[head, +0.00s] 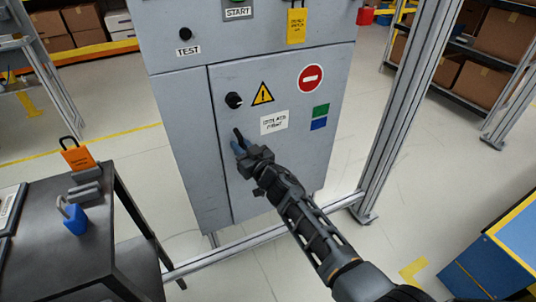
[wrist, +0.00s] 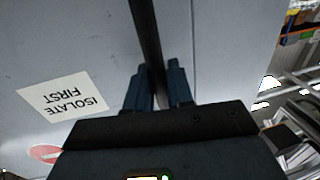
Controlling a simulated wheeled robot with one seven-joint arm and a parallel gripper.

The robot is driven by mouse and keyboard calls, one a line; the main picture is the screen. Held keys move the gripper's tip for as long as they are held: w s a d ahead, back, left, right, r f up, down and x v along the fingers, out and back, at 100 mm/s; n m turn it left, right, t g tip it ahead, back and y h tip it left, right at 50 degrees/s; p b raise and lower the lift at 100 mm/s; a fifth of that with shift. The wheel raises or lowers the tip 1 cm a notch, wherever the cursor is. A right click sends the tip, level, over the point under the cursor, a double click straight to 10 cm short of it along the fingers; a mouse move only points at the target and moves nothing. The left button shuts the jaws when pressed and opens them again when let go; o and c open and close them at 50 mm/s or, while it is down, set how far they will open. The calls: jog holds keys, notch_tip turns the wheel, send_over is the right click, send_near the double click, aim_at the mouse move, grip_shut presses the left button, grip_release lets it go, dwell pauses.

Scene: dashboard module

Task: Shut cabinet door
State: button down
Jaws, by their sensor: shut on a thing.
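The grey cabinet door (head: 285,155) fills the lower right front of the cabinet. A dark seam runs down its left edge, and it looks close to flush; I cannot tell whether a small gap remains. A dark bar handle (head: 237,132) sits near that left edge, below a black knob. My gripper (head: 241,147) is at the handle, its blue fingers one on each side of it. In the wrist view the black handle (wrist: 146,35) runs between the two fingertips of my gripper (wrist: 158,85), which is shut on it. The fingers hide the handle's lower part.
A dark table (head: 60,240) with padlocks stands at the left. A metal frame post (head: 400,110) rises right of the cabinet, with a rail low in front. A blue and yellow box (head: 500,250) is at the lower right. Shelves with cartons stand behind.

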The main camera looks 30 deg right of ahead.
jog(key=shift+w+r, duration=0.1)
jog(key=shift+w, duration=0.6)
jog(key=c, duration=1.1)
grip_release()
jog(key=shift+c, duration=0.2)
jog(key=s+p, duration=0.1)
jog(key=s, duration=0.1)
jog(key=s+p, duration=0.1)
jog(key=s, duration=0.1)
jog(key=s+p, duration=0.1)
jog(key=s, duration=0.2)
jog(key=shift+d, duration=0.3)
jog(key=shift+s, duration=0.4)
